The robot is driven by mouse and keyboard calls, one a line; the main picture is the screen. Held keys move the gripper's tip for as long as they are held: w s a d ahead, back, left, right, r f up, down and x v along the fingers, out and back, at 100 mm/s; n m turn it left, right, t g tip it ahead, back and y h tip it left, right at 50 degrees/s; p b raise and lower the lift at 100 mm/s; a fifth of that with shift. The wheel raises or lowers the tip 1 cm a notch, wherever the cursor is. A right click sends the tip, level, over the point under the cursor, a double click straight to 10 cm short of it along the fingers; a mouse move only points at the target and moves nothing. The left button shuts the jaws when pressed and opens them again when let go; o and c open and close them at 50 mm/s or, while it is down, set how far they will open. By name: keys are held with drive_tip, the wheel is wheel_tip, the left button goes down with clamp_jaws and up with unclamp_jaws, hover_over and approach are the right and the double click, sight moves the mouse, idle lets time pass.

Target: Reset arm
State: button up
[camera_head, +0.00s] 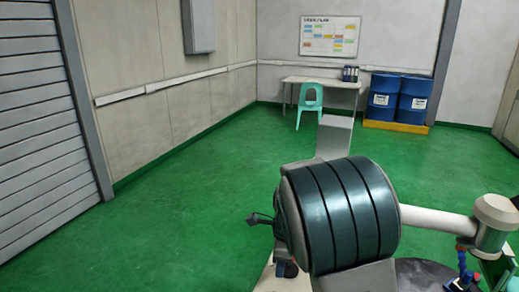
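A large ribbed drum-shaped part with dark green bands and a grey end fills the lower middle of the head view. A light grey tube runs right from behind it to a round joint. I cannot tell for sure which of these parts are my own arm. A small dark forked piece (260,218) sticks out left of the drum; what it is does not show clearly. I cannot make out my gripper or its fingers anywhere in this view.
A desk (320,82) with a turquoise chair (309,103) stands at the back wall. Blue drums (384,97) stand on a yellow base (395,126) to its right. Dark equipment with blue and red fittings (462,265) is at lower right. The green floor (180,205) at left is clear.

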drive_tip(key=s+d+r+n+t, duration=0.1)
drive_tip(key=s+d+r+n, duration=0.2)
drive_tip(key=s+n, duration=0.3)
drive_tip(key=s+d+r+n+t, duration=0.1)
drive_tip(key=s+d+r+n, duration=0.2)
drive_tip(key=s+n, duration=0.4)
drive_tip(key=s+d+r+n+t, duration=0.1)
drive_tip(key=s+d+r+n, duration=0.2)
drive_tip(key=s+r+n, duration=0.2)
drive_tip(key=shift+s+n+t+h, duration=0.35)
drive_tip(key=shift+s+n, duration=0.55)
drive_tip(key=shift+s, duration=0.85)
drive_tip(key=shift+r, duration=0.1)
